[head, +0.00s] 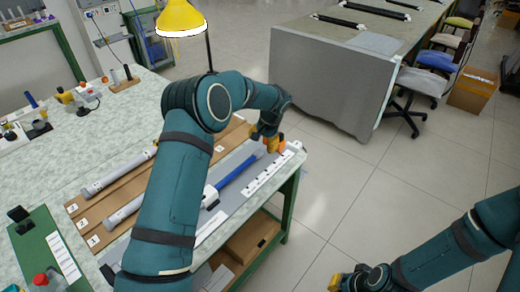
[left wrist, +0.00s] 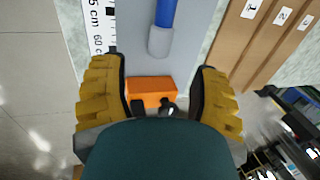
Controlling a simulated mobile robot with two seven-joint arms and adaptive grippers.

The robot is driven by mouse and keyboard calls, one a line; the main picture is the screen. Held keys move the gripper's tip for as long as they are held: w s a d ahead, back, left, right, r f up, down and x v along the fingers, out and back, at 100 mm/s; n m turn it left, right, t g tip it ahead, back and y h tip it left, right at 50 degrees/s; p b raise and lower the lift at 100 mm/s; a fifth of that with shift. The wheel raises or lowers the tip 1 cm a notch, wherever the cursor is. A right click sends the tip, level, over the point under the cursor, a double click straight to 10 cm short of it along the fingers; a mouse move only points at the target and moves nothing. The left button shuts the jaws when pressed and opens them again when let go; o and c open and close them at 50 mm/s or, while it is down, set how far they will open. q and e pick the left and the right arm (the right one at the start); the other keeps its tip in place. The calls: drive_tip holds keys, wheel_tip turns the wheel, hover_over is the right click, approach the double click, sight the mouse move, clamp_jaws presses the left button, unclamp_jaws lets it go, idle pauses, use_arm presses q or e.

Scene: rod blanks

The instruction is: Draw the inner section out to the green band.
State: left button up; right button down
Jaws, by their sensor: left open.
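A blue rod (head: 240,172) lies on a grey board, its near end at a white block (head: 210,196). In the left wrist view the blue rod (left wrist: 166,12) ends in a light grey end piece (left wrist: 160,42). No green band shows. My left gripper (head: 268,142) is over the rod's far end. In the left wrist view its yellow fingers (left wrist: 158,72) are spread, with the grey end piece just ahead between them and not gripped. My right gripper (head: 338,283) is at the bottom edge, away from the table; its fingers are too cut off to judge.
An orange block (left wrist: 152,91) sits beyond the rod's end. A marked scale strip (head: 268,176) runs beside the rod. White tubes (head: 115,174) lie on a numbered brown rack at left. Open floor (head: 340,190) lies right of the table.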

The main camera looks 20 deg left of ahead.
use_arm(q)
drive_tip(key=shift+v, duration=2.2)
drive_tip(key=shift+f, duration=0.1)
drive_tip(key=shift+c, duration=0.4)
